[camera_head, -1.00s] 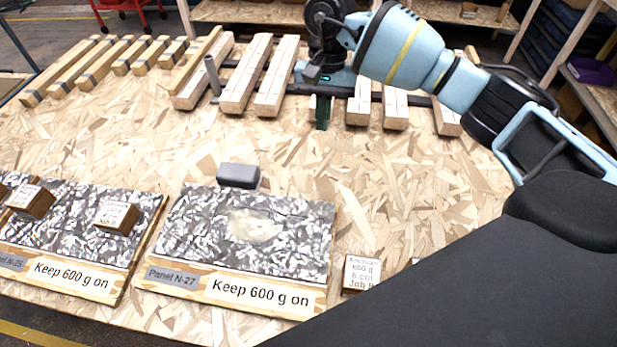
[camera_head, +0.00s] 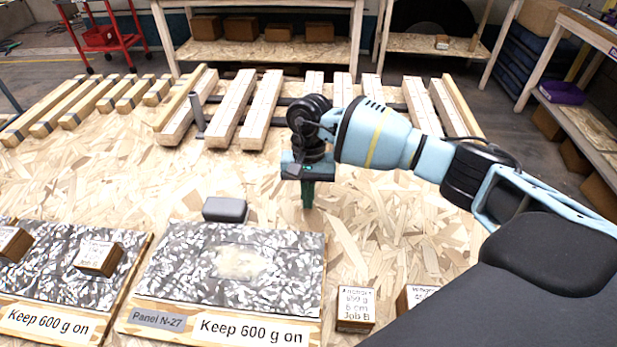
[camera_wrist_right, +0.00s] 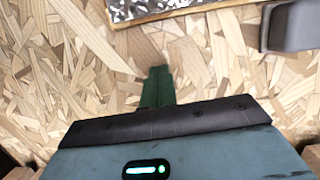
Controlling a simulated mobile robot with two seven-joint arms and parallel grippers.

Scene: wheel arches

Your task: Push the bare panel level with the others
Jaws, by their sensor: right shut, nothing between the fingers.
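The bare panel (camera_head: 185,270), labelled Panel N-27, lies flat on the chipboard table at lower centre in the head view. It has a black-and-white speckled top, a pale blotch and no wooden block on it. A second panel (camera_head: 85,285) lies to its left, partly cut off, with small wooden blocks (camera_head: 98,258) on it. My right gripper (camera_head: 308,195) is shut and empty, pointing down beyond the bare panel's far right corner, apart from it. In the right wrist view its fingers (camera_wrist_right: 158,80) show, with a panel edge (camera_wrist_right: 150,15) at the top. My left gripper is not in view.
A dark grey block (camera_head: 225,210) sits at the bare panel's far edge. Labelled wooden blocks (camera_head: 356,308) stand right of the panel. Slatted wooden bars (camera_head: 230,110) and a grey upright peg (camera_head: 198,115) lie farther back. The chipboard around my right gripper is clear.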

